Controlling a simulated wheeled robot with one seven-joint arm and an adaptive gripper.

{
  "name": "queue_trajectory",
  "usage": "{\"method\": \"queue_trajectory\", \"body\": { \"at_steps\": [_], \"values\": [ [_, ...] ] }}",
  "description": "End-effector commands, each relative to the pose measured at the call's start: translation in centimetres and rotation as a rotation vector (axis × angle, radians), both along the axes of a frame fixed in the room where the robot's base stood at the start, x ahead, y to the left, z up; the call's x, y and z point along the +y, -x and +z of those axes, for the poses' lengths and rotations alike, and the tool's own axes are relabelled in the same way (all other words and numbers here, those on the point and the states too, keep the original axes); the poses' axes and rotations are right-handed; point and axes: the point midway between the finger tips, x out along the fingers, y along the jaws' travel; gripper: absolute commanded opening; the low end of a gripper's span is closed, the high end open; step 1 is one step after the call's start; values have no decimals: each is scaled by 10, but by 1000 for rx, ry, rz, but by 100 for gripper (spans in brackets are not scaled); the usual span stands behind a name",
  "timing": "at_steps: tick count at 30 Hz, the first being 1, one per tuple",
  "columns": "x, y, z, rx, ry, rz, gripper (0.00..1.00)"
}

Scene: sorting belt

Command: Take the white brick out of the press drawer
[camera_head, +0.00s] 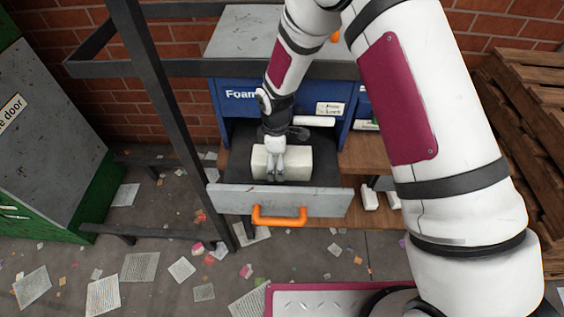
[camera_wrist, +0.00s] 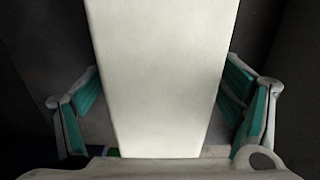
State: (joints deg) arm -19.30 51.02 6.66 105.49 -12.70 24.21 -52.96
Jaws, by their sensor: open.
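The white brick (camera_head: 298,163) lies in the pulled-out press drawer (camera_head: 290,201), which has a grey front and an orange handle (camera_head: 279,217). My gripper (camera_head: 276,172) is down in the drawer at the brick, pointing downward. In the wrist view the brick (camera_wrist: 165,80) fills the middle of the picture, between the two green-padded fingers of my gripper (camera_wrist: 168,118). Dark gaps show between the brick and the fingers on both sides, so the gripper is open around it. The brick's far end runs out of the wrist view.
The blue press (camera_head: 235,97) stands behind the drawer. A dark metal frame post (camera_head: 165,110) rises left of it. A wooden shelf (camera_head: 368,155) with white pieces (camera_head: 370,198) is at the right. Wooden pallets (camera_head: 525,110) stand far right. Papers litter the floor.

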Motion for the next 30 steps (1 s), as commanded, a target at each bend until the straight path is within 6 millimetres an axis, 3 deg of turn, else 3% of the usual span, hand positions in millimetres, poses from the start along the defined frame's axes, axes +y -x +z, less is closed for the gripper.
{"method": "queue_trajectory", "body": {
  "at_steps": [4,11,20,30],
  "values": [
    [0,0,-13,0,0,-1,86],
    [0,0,-14,-1,0,-1,86],
    [0,0,-14,0,0,-1,23],
    [0,0,-12,-1,-1,-1,22]
  ]
}}
